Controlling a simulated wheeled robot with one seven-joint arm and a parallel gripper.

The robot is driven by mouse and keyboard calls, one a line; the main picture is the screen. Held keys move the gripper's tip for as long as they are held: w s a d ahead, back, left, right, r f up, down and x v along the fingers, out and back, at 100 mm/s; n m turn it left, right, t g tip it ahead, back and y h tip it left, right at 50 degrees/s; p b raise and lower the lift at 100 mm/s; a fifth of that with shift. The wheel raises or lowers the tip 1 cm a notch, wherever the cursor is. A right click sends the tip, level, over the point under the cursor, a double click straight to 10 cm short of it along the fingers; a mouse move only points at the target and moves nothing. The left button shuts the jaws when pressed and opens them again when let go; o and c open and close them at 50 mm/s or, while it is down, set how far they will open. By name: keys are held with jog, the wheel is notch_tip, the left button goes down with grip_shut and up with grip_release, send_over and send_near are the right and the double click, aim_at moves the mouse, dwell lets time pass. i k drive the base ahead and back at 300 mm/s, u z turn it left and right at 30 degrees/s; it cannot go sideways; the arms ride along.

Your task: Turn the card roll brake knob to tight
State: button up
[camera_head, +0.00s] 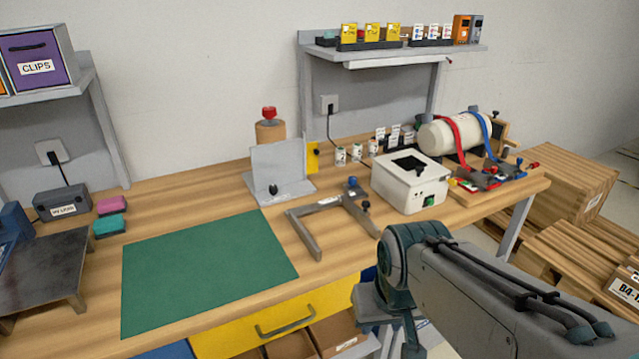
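A brown cylinder (271,133), which looks like the card roll, stands upright at the back of the wooden bench, left of centre. A red knob (269,113) sits on top of it. Its setting and any marks are too small to read. The cylinder's lower part is hidden behind a grey angle plate. My arm reaches in from the lower right. My gripper (390,335) seems to point down at the bench's front edge, well in front of and to the right of the knob. Its fingers are partly hidden and cut by the frame edge. I see nothing held.
The grey angle plate (282,166) stands just in front of the roll. A grey clamp frame (305,231), white box (408,186) and strapped white roll (440,137) lie to the right. A green mat (205,270) covers the clear front left. A shelf (385,55) overhangs the back right.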

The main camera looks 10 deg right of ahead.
aim_at(273, 189)
jog(key=z, duration=0.7)
jog(key=k, duration=0.95)
jog(key=z, duration=0.7)
jog(key=i, duration=1.15)
jog(key=u, duration=0.9)
jog(key=i, duration=0.8)
jog(key=u, duration=1.2)
jog(key=i, duration=0.3)
jog(key=u, duration=0.3)
